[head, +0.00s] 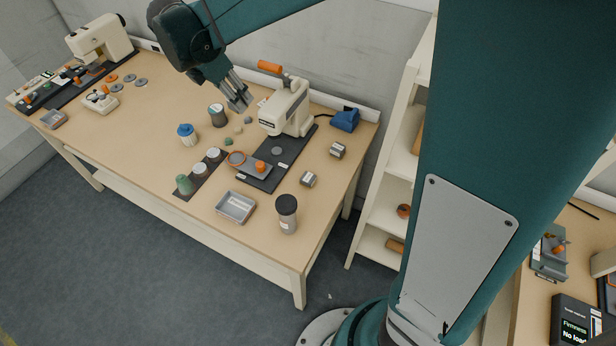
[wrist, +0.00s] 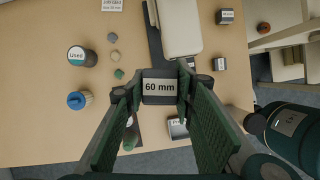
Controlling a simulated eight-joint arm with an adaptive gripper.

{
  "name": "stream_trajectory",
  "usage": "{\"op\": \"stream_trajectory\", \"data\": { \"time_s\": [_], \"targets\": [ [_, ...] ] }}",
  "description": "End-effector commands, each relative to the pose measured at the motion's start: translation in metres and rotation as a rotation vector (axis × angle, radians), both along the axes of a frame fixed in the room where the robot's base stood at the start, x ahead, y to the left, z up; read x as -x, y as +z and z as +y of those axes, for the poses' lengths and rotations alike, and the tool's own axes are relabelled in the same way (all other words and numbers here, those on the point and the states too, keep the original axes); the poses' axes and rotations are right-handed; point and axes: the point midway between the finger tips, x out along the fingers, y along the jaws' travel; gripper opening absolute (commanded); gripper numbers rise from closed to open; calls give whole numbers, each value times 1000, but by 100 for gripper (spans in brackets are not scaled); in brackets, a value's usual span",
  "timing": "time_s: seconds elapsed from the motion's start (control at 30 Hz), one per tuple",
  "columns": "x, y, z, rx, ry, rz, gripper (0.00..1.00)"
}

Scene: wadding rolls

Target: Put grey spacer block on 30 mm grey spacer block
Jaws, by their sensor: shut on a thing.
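My gripper (head: 240,102) is raised above the back of the table, left of the cream press. In the wrist view, my gripper (wrist: 160,98) is shut on a grey spacer block (wrist: 160,87) whose white label reads "60 mm". The block is level between the fingertips, clear of the tabletop. Two other grey blocks with pale labels stand apart on the table right of the press: a far one (head: 337,150) and a nearer one (head: 308,179). They also show in the wrist view, far (wrist: 225,16) and near (wrist: 220,63). Their labels are too small to read, so I cannot tell which is 30 mm.
The cream press (head: 287,110) stands on a dark base between my gripper and the two blocks. A blue device (head: 345,119) sits behind them. A black-lidded canister (head: 287,213) and a grey tray (head: 236,207) are near the front edge. Bare tabletop surrounds both blocks.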

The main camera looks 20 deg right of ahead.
Motion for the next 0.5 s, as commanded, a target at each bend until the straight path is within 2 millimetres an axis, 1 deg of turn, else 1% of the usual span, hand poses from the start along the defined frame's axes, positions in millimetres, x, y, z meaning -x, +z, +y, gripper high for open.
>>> {"op": "stream_trajectory", "data": {
  "time_s": [0.03, 0.2, 0.4, 0.5],
  "targets": [
    [9, 0, -15, 0, -16, 0, 13],
    [38, -3, -57, 0, -64, 0, 13],
    [74, -8, -103, 0, -118, 0, 13],
    [90, -11, -120, 0, -139, 0, 13]
  ]
}}
